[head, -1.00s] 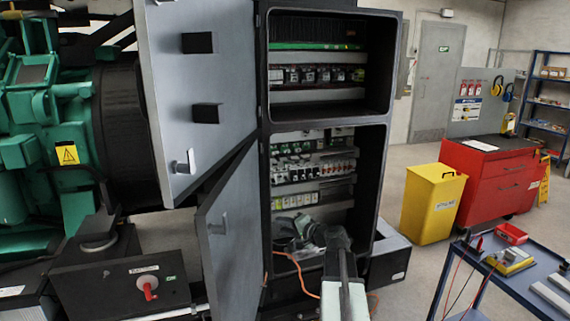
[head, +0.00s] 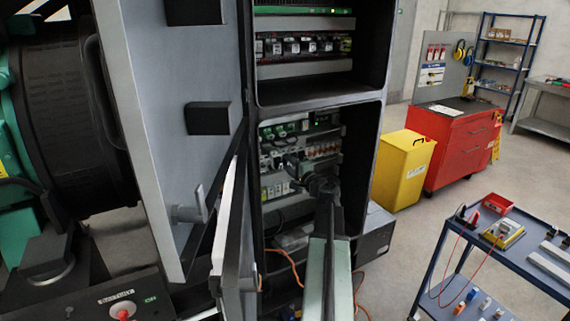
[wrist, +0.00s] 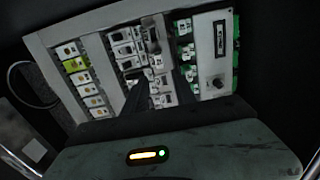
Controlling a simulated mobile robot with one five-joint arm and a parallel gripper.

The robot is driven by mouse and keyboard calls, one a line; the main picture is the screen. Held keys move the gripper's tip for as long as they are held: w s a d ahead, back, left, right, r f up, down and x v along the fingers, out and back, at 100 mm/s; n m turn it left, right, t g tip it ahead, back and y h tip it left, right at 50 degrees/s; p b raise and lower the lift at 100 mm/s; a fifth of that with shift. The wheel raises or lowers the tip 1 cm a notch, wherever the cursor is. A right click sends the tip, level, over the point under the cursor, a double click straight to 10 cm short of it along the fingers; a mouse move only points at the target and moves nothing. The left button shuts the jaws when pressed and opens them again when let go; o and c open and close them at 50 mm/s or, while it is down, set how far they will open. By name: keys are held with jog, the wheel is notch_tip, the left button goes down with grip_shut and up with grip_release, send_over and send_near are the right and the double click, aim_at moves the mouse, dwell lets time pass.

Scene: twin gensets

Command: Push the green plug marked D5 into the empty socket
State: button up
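In the head view my gripper (head: 322,186) is dark and reaches into the lower bay of the open cabinet, in front of its rows of modules. In the wrist view two dark fingers of my gripper (wrist: 160,82) point at the panel, apart, with pale modules showing between them. No plug shows between them. Green connectors (wrist: 187,50) with white fronts stand in a column right of the fingers, and green parts (head: 281,131) show at the top of the bay in the head view. The D5 mark and the empty socket are too small or hidden to tell.
Open grey doors (head: 170,110) stand left of the bay, close to my arm. The cabinet's dark side wall (head: 365,150) bounds it on the right. An orange cable (head: 284,257) hangs below. A yellow bin (head: 402,170), red cabinet (head: 460,150) and blue trolley (head: 440,255) stand right.

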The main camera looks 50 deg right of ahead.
aim_at(274, 153)
jog(key=x, duration=0.9)
jog(key=shift+w+a+f, duration=0.1)
jog(key=shift+w, duration=0.3)
dwell(0.4)
grip_shut()
jog(key=shift+s, duration=0.2)
jog(key=shift+v, duration=0.9)
jog(key=shift+a, duration=0.1)
jog(key=shift+v, duration=2.45)
